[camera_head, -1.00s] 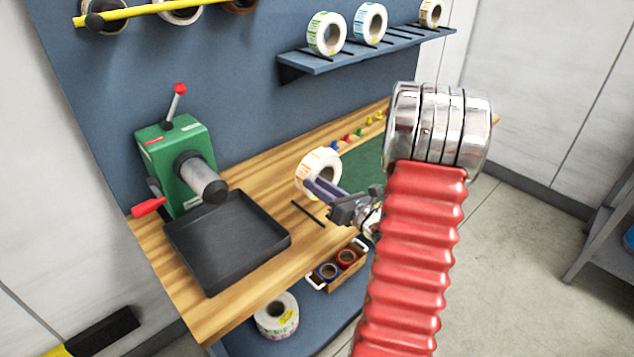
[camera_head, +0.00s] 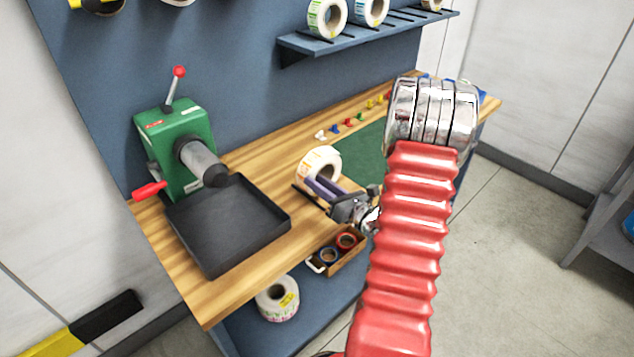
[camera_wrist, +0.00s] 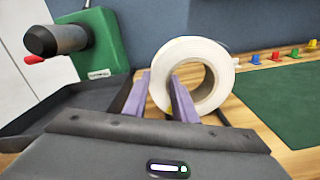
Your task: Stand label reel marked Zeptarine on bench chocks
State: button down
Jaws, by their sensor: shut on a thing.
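A white label reel (camera_head: 311,159) stands upright in my gripper (camera_head: 318,187) over the wooden bench. In the wrist view the reel (camera_wrist: 190,46) shows its open core, with one purple finger on each side of its rim wall; the gripper (camera_wrist: 161,88) is shut on it. Its marking cannot be read. The bench chocks (camera_head: 307,198) are thin dark bars on the bench below the reel; in the wrist view dark bars (camera_wrist: 121,97) show at both sides of it. The reel's lower edge is partly hidden, so I cannot tell whether it touches the chocks.
A green rewinder (camera_head: 172,135) and black tray (camera_head: 190,260) stand left of the reel. A green mat (camera_head: 362,150) and several coloured pegs lie right. A wooden box (camera_head: 351,258) sits at the front. Another reel (camera_head: 277,300) lies on the lower shelf; more sit on the wall shelf (camera_head: 350,37).

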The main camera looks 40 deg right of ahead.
jog(key=c, duration=1.4)
grip_release()
jog(key=shift+s, duration=0.15)
jog(key=s, duration=1.3)
jog(key=shift+s+d, duration=0.2)
jog(key=shift+s, duration=0.1)
